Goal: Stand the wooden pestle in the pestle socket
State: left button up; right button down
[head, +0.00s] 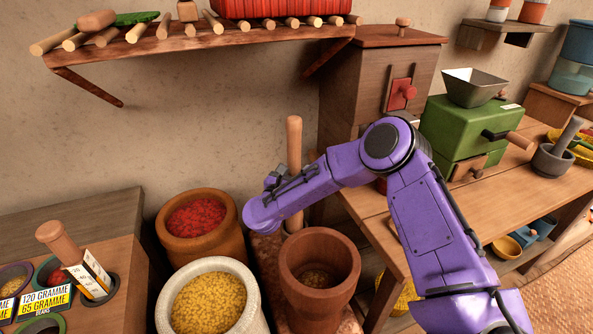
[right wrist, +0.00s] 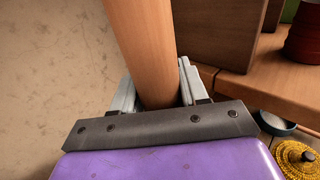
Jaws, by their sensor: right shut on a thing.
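The wooden pestle (head: 294,146) is a long, light-brown rod standing nearly upright. My right gripper (head: 289,180) is shut on it around its middle. The right wrist view shows the pestle (right wrist: 146,45) between the two pale fingers of the right gripper (right wrist: 157,90). The pestle's lower part shows below the gripper, just behind the rim of a large brown mortar (head: 293,270). Its bottom end is hidden, and I cannot tell what it touches. I cannot make out the pestle socket for certain. My left gripper is out of view.
A pot of red goods (head: 168,232) and a white-rimmed sack of yellow grains (head: 257,300) stand left of the mortar. A wooden shelf (head: 190,44) juts out above. The right-hand table bears a wooden cabinet (head: 355,80) and a green grinder (head: 455,125).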

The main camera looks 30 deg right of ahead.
jog(key=shift+s+f+b, duration=0.1)
jog(key=shift+f+b, duration=2.4)
jog(key=shift+f, duration=0.4)
jog(key=c, duration=0.5)
grip_release()
jog(key=shift+f, duration=0.15)
jog(key=v, duration=1)
jog(key=shift+a+b, duration=0.25)
jog(key=shift+b, duration=0.1)
